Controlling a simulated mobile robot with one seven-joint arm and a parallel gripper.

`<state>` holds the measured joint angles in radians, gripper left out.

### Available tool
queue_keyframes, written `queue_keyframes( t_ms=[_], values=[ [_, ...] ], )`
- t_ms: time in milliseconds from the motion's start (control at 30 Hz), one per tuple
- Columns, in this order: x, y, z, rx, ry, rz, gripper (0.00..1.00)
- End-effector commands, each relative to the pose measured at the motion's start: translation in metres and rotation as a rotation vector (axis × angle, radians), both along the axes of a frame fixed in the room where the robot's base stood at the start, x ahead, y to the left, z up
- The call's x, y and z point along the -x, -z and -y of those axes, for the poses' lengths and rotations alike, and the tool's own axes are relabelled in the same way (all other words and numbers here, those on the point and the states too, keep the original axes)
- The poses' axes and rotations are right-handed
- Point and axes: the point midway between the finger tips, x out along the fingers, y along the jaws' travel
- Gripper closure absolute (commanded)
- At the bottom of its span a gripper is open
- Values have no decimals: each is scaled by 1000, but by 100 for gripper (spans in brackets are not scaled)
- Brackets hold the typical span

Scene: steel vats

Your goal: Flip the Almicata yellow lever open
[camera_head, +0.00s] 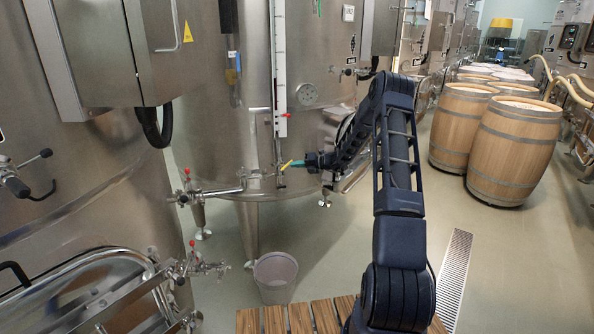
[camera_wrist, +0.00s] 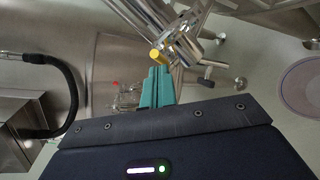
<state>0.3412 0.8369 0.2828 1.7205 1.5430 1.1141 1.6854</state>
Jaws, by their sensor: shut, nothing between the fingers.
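The yellow lever (camera_head: 287,165) sits on a steel valve fitting low on the front of the middle vat, below the vertical sight gauge. In the wrist view its round yellow end (camera_wrist: 155,54) shows just beyond my fingertips. My gripper (camera_head: 297,163) has teal fingers, reaches in from the right and is right beside the lever. In the wrist view my gripper (camera_wrist: 158,72) is shut with nothing between the fingers. The tips look close to the lever's end; I cannot tell whether they touch it.
A steel pipe with a red-handled valve (camera_head: 186,177) runs left of the lever. A grey bucket (camera_head: 276,275) stands on the floor below. Wooden slats (camera_head: 290,318) lie in front. Wooden barrels (camera_head: 513,150) stand at right. The floor between drain grate (camera_head: 456,270) and barrels is clear.

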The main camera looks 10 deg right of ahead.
Motion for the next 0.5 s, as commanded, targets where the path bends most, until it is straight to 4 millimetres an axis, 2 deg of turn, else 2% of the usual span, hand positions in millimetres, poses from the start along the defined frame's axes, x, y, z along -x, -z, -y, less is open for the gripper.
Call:
queue_keyframes(
  t_ms=[500],
  values=[
    [-17, -29, -22, 414, -271, 26, 100]
  ],
)
